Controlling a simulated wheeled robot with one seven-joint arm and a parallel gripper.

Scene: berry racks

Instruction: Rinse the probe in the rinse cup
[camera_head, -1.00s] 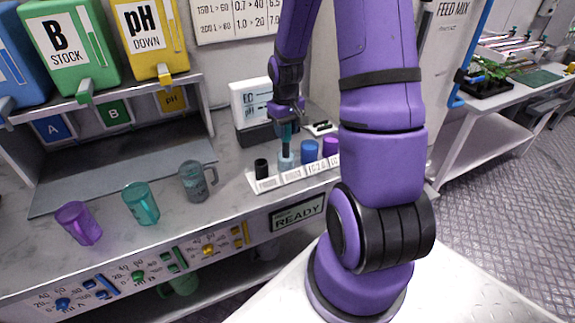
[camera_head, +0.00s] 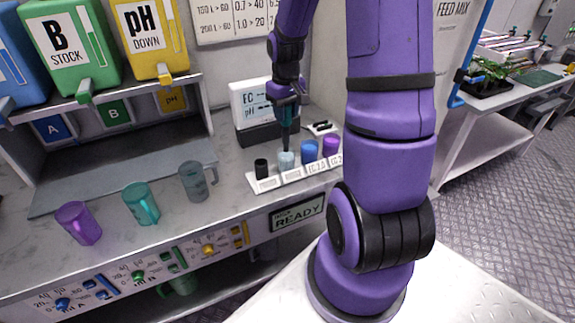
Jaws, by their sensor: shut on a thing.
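My gripper (camera_head: 284,97) is shut on the probe (camera_head: 287,118), which hangs upright with its teal body up and its dark thin end down. The pale blue cup (camera_head: 286,161), which looks like the rinse cup, stands in the white rack (camera_head: 264,184) directly below the probe. The probe's lower end is at about the cup's rim; I cannot tell whether it is just inside or just above. The gripper's fingertips are small and partly hidden by the arm's dark parts.
A black cup (camera_head: 261,168), a blue cup (camera_head: 309,151) and a purple cup (camera_head: 331,145) share the rack. The EC/pH meter (camera_head: 251,104) stands behind. Purple (camera_head: 79,223), teal (camera_head: 141,204) and grey (camera_head: 195,182) mugs stand left on the bench, with clear bench between them.

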